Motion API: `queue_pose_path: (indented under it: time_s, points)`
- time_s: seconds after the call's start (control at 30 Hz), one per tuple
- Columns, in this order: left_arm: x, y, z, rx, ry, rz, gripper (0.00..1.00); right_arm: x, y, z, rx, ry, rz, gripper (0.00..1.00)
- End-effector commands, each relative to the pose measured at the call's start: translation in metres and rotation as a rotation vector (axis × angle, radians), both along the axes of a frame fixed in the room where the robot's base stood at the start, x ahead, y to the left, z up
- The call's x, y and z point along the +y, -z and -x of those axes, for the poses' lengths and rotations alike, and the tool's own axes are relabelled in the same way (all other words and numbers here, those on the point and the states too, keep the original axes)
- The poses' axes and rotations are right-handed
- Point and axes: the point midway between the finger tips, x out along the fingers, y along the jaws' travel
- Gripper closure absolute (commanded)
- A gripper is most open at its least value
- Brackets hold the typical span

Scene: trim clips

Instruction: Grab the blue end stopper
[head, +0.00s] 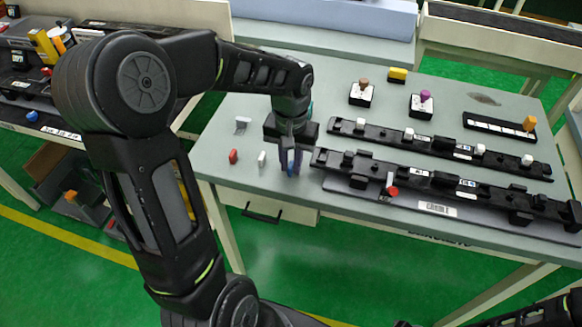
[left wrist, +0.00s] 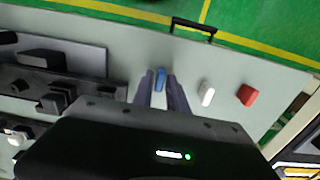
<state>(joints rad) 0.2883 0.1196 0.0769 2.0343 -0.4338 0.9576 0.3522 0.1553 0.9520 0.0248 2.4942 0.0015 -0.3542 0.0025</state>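The blue end stopper (left wrist: 160,79) stands on the table between the two fingers of my left gripper (left wrist: 160,88) in the left wrist view. A narrow gap shows on each side of it, so the fingers look open around it. In the head view my left gripper (head: 290,160) points down at the table's front left part, and a strip of the blue stopper (head: 291,162) shows between its fingers. My right gripper is not in view.
A white stopper (head: 262,159) and a red stopper (head: 233,156) stand left of the gripper. Long black trim rails (head: 440,184) with clips lie close on the right. The table's front edge, with a black handle (head: 262,215) below, is near.

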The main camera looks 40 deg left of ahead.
Motion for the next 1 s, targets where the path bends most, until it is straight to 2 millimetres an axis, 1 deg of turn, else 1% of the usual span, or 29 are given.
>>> queue_pose_path:
  time_s: [0.03,0.2,0.77,0.87,1.0]
  points:
    - [0.000,0.000,0.000,0.000,0.000,0.000,0.87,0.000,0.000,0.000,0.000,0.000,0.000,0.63]
    - [0.000,0.000,0.000,0.000,0.000,0.000,1.00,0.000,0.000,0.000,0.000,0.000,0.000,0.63]
    - [0.000,-0.001,0.000,0.000,0.000,0.000,1.00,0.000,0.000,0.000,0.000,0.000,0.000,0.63]
    - [0.000,-0.005,-0.001,-0.003,0.000,-0.001,1.00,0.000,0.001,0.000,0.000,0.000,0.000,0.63]
    - [0.000,-0.021,-0.001,-0.005,0.001,-0.001,1.00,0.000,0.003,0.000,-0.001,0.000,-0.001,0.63]
